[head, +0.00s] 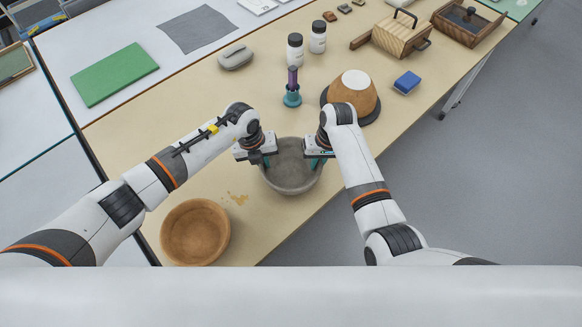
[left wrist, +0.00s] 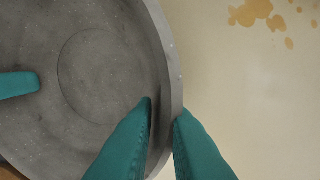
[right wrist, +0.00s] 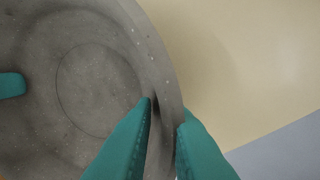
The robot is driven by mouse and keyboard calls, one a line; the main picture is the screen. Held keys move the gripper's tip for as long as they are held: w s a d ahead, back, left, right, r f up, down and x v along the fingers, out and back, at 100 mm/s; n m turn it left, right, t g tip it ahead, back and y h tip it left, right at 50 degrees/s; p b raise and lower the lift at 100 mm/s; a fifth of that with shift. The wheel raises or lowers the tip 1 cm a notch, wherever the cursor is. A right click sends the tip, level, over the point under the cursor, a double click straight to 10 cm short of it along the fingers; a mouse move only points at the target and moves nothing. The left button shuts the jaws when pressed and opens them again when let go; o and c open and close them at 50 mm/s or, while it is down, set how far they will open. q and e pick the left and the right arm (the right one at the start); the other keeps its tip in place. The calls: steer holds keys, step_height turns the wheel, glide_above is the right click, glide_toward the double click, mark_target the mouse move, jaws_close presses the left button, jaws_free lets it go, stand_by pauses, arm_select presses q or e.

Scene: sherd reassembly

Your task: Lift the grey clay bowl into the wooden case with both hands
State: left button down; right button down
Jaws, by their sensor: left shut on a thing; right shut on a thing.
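The grey clay bowl (head: 289,178) is at the near middle of the table, upright and empty inside. My left gripper (head: 266,160) is shut on its left rim. In the left wrist view, one teal finger is inside the bowl (left wrist: 100,70) and one outside its wall. My right gripper (head: 314,160) is shut on the opposite rim, with its fingers on both sides of the wall in the right wrist view (right wrist: 165,115). I cannot tell whether the bowl touches the table. An open dark-brown wooden box (head: 466,24), perhaps the wooden case, stands at the far right with something dark inside.
A tan wooden bowl (head: 195,232) stands near left beside brown stains (head: 238,198). An orange-brown pot (head: 354,92) on a dark disc, a blue block (head: 407,82) and a handled wooden box (head: 402,36) lie to the right. White jars (head: 295,48) stand behind.

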arm_select(q)
steer(key=shift+a+r, duration=0.1)
arm_select(e)
steer(key=shift+r, duration=0.15)
